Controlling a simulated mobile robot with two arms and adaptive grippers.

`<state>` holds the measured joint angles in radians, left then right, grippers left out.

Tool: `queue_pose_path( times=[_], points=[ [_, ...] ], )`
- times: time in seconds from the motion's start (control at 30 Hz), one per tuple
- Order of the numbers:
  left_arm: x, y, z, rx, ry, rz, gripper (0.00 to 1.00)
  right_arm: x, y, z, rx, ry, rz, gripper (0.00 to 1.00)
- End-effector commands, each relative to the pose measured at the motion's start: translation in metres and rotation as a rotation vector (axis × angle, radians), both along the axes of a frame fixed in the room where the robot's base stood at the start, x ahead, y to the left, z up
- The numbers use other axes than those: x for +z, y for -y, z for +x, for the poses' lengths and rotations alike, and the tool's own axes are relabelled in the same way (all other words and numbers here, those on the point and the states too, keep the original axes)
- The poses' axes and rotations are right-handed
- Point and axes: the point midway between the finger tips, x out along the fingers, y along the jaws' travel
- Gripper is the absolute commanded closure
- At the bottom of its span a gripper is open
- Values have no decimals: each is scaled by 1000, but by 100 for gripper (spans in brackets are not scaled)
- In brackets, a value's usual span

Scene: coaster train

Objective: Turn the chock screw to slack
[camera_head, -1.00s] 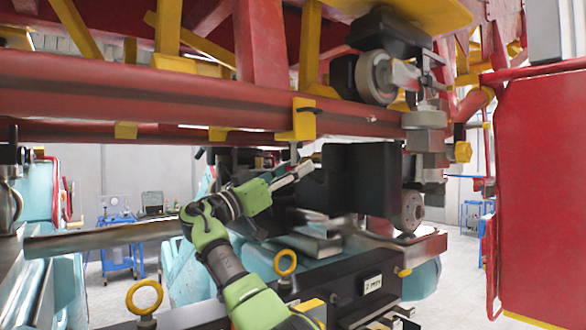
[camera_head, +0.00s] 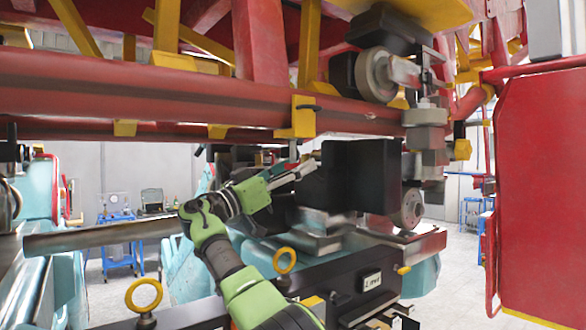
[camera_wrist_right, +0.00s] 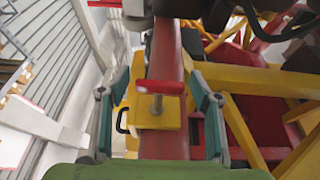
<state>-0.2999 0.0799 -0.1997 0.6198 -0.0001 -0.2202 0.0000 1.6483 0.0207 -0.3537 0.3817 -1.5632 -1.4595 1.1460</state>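The chock screw has a red crossbar handle (camera_wrist_right: 160,88) on a short metal stem, standing on a yellow chock block (camera_wrist_right: 146,122) in the right wrist view. In the head view the yellow chock (camera_head: 300,118) clamps around the red tube, with the screw's grey stem (camera_head: 293,151) below it. My right gripper (camera_head: 296,172) is just beneath the chock. In the right wrist view its fingers (camera_wrist_right: 157,108) are spread wide, one on each side of the handle, with gaps to both sides. The handle is partly hidden in the head view. My left gripper is not in view.
A black block (camera_head: 362,175) stands right of my right gripper, close to it. The long red tube (camera_head: 180,103) runs overhead. Yellow ring bolts (camera_head: 144,296) stand below, and a red panel (camera_head: 545,195) is at the right.

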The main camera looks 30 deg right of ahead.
Motion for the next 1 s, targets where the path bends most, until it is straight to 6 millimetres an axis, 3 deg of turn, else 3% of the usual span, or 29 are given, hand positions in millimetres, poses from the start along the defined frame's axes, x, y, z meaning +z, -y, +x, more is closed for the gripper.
queue_pose_path(
  times=[0.17,0.6,1.0],
  points=[
    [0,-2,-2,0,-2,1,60,-1,-4,0,2,0,-1,42],
    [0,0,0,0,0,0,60,-26,-62,-3,2,-1,0,42],
    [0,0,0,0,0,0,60,-29,-69,-4,0,0,0,42]
  ],
)
